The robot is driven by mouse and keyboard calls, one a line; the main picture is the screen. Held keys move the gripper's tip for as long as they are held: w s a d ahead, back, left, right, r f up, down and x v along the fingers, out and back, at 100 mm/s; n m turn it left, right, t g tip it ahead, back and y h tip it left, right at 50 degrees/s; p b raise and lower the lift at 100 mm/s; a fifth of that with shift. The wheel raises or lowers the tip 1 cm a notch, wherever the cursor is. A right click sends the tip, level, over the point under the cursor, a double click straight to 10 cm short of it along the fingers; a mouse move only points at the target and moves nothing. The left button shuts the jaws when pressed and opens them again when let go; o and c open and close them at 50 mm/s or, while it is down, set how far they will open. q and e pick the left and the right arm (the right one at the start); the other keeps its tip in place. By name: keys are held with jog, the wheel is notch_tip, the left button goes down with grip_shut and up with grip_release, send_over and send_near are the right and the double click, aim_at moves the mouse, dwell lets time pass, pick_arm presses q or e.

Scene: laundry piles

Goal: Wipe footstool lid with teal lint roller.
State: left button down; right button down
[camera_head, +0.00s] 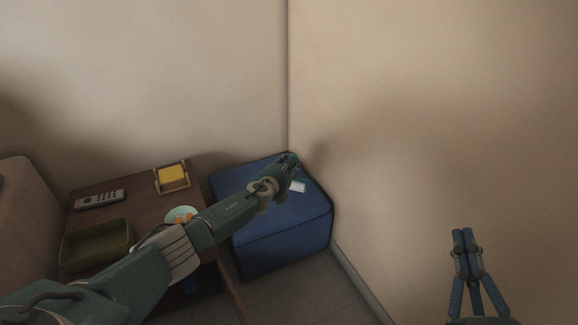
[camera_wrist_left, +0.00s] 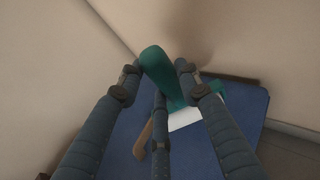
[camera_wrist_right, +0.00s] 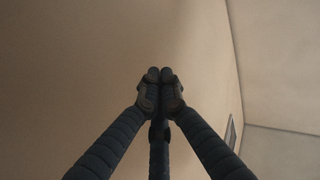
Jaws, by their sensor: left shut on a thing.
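The teal lint roller (camera_wrist_left: 163,75) is held between the fingers of my left gripper (camera_wrist_left: 157,71), its white roller part (camera_wrist_left: 184,119) lying close above the blue lid. In the head view the white roller (camera_head: 298,186) shows just right of my left gripper (camera_head: 288,166), over the footstool lid (camera_head: 305,206). I cannot tell whether the roller touches the lid. The blue footstool (camera_head: 285,240) stands in the room corner, its lid shut, partly hidden by my left arm. My right gripper (camera_head: 466,238) is shut and empty in front of the right wall, away from the footstool.
A brown wooden table (camera_head: 137,202) stands left of the footstool. It bears a green tray (camera_head: 97,262), a remote (camera_head: 100,199), a yellow item in a wooden holder (camera_head: 172,174) and a pale dish (camera_head: 181,213), partly behind my arm. Walls close in behind and right of the footstool.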

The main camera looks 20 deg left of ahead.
pick_arm(q)
jog(key=shift+r, duration=0.2)
pick_arm(e)
jog(key=shift+d+f+g, duration=0.1)
jog(key=shift+f+g, duration=0.3)
jog(key=shift+f, duration=0.55)
pick_arm(q)
jog(key=shift+r+p, duration=0.3)
jog(key=shift+p, duration=0.1)
jog(key=shift+r+p, duration=0.6)
jog(key=shift+r, duration=0.1)
jog(key=shift+r+p, duration=0.5)
jog(key=shift+p, duration=0.15)
pick_arm(e)
jog(key=s+d+f+g+h, duration=0.1)
jog(key=s+f+g, duration=0.1)
jog(key=f+g, duration=0.2)
jog(key=s+d+f+g+h, duration=0.1)
jog(key=s+d+f+g, duration=0.1)
jog(key=f, duration=0.9)
jog(key=shift+s+d+f+g+h, duration=0.25)
jog(key=shift+s+g+h, duration=0.15)
jog(key=shift+s+g, duration=0.55)
jog(key=shift+w, duration=0.1)
